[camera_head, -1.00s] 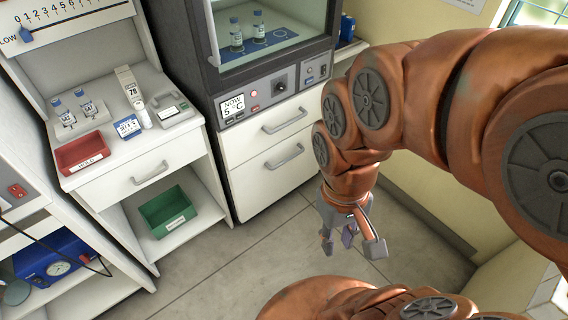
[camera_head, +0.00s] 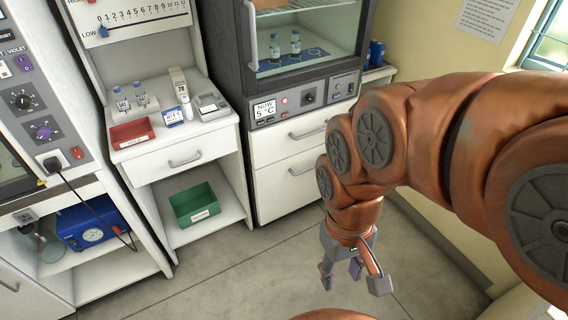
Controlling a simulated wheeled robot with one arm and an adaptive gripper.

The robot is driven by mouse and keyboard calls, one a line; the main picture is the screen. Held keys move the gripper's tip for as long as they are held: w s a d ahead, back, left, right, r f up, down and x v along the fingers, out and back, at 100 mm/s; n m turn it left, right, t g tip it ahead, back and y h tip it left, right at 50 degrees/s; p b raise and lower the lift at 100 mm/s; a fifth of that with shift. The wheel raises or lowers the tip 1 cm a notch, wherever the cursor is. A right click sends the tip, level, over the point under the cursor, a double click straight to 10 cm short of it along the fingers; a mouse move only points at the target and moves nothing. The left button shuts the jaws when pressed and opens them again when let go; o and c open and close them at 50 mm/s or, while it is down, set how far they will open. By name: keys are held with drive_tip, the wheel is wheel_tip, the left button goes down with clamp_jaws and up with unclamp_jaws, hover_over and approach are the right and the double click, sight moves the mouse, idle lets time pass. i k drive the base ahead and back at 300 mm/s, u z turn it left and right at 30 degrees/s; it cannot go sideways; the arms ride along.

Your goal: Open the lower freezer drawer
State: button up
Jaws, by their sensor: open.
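The lower freezer drawer (camera_head: 284,190) is a white front with a grey bar handle (camera_head: 306,168), under the glass-doored cabinet. It looks shut. The upper drawer (camera_head: 275,143) sits right above it and also looks shut, with its handle (camera_head: 308,132) partly behind my arm. My gripper (camera_head: 354,285) hangs over the floor in front and to the right of the drawers. It is open and empty, with its fingers spread downward, and is apart from the handle. My arm covers the right part of the drawer fronts.
The glass-doored cabinet (camera_head: 262,83) with a display stands over the drawers. To its left is a white bench (camera_head: 222,137) with a red tray (camera_head: 131,131) on top and a green bin (camera_head: 181,206) below. The grey floor (camera_head: 240,275) before the drawers is clear.

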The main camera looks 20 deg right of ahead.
sight(282, 186)
drive_tip(key=u, duration=0.2)
drive_tip(key=i, duration=0.9)
drive_tip(key=z, duration=0.25)
